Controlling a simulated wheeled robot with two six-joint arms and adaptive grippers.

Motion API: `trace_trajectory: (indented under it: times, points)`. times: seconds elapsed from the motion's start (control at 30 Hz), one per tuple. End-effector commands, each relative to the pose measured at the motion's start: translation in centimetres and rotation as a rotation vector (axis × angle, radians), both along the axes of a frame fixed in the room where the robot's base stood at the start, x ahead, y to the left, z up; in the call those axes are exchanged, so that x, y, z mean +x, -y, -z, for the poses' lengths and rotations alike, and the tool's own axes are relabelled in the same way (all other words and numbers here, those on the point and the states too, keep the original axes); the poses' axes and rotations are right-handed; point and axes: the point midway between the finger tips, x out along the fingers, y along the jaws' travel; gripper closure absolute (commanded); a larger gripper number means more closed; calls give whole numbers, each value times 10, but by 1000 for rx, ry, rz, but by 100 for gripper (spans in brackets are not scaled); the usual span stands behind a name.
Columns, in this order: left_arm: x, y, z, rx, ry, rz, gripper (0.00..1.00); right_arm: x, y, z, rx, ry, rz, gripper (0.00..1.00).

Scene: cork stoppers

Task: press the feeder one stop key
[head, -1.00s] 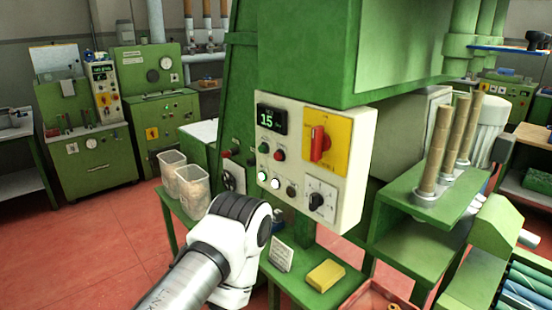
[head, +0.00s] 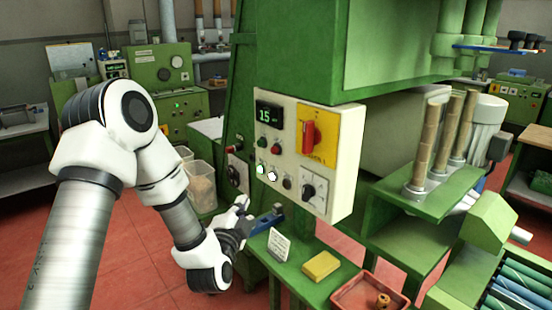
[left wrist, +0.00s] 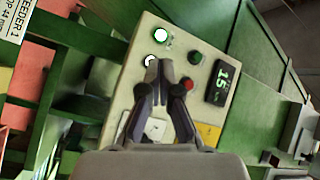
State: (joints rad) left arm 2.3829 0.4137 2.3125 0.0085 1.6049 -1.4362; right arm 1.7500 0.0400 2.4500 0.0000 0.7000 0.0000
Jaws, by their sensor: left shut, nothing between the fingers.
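The cream control panel (head: 335,160) is on the green machine. I cannot read which is feeder one stop. My left gripper (head: 240,208) is shut and empty, below and left of the panel's keys. In the left wrist view its fingertips (left wrist: 159,70) overlap the panel near a white lit key (left wrist: 149,62) and the red key (left wrist: 187,84); contact cannot be told. The fingers hide part of the panel. My right gripper is out of view.
The panel also has a red switch (head: 308,138) on a yellow plate and a black knob (head: 308,191). Below stand a small card (head: 279,244), a yellow block (head: 321,265), a red tray (head: 370,291) and a blue object (head: 265,220). Clear bins (head: 201,182) stand left.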

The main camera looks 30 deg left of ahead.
Motion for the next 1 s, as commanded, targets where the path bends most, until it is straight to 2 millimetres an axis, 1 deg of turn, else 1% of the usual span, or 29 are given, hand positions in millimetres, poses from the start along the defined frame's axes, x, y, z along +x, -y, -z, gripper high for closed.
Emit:
trace_trajectory:
  times: [0.03,0.1,0.2,0.3,0.4,0.73,0.87,1.0]
  points:
    - [1,-8,-24,-16,52,-17,100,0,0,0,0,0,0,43]
    - [0,-16,-52,-35,111,-32,100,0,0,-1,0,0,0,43]
    - [-2,-22,-80,-54,170,-44,100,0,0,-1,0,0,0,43]
    - [-3,-24,-95,-59,200,-46,100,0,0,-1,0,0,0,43]
    - [-4,-23,-100,-58,209,-45,100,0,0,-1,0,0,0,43]
    - [-1,-22,-98,-57,206,-45,100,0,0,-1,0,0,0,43]
    - [9,-18,-98,-53,206,-43,100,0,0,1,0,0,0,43]
    - [27,-9,-98,-52,206,-42,100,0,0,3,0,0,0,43]
